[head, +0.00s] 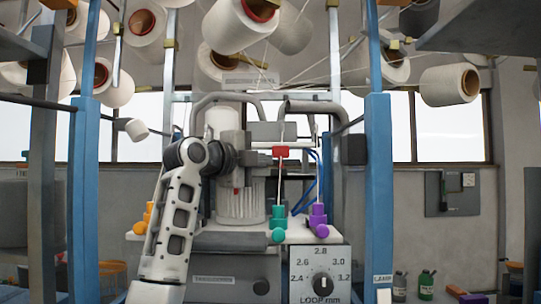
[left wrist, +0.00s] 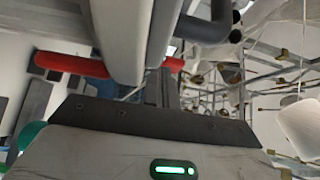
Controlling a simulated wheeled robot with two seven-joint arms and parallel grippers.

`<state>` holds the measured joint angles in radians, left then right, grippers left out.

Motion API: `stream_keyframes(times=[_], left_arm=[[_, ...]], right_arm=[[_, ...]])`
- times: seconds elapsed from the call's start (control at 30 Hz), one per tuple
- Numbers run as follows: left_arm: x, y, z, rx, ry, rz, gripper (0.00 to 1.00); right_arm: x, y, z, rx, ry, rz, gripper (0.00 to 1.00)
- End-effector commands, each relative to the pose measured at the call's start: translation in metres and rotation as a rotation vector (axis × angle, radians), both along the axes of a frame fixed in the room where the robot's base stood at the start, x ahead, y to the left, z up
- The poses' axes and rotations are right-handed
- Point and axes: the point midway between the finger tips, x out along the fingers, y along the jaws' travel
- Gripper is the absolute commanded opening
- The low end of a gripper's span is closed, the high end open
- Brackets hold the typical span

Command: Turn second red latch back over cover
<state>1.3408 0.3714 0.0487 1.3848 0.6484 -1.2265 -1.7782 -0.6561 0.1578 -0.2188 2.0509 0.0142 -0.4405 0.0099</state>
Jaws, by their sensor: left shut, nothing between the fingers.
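A red latch (head: 281,151) shows in the head view, in front of the machine and right of my left gripper (head: 250,158). A small red spot (head: 236,190) is lower, by the ribbed housing; I cannot tell what it is. In the left wrist view a rounded red bar (left wrist: 70,64) is at left, and a red piece (left wrist: 174,64) shows right of the grey tubes; whether they are one part is hidden. My left gripper (left wrist: 165,88) is shut and empty, close to the red parts; contact cannot be told. I cannot single out the cover. The right gripper is out of view.
Grey curved pipes (head: 228,97) rise over the machine. Blue posts (head: 378,180) stand on both sides. Green (head: 279,220) and purple (head: 318,217) parts sit on the front shelf, above a dial (head: 322,284). Yarn cones (head: 450,84) hang overhead, with threads running down.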

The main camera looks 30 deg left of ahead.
Motion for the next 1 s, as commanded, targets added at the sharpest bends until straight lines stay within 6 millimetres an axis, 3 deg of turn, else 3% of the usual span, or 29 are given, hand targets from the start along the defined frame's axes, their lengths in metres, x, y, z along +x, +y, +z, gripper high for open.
stream_keyframes(times=[0.73, 1.0], left_arm=[[0.0, 0.004, 0.0, 0.001, -0.001, 0.003, 0.0], [-0.018, -0.022, -0.002, 0.005, -0.004, -0.014, 0.0]], right_arm=[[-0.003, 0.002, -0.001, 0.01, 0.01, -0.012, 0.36], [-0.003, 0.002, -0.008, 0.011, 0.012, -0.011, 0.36]])
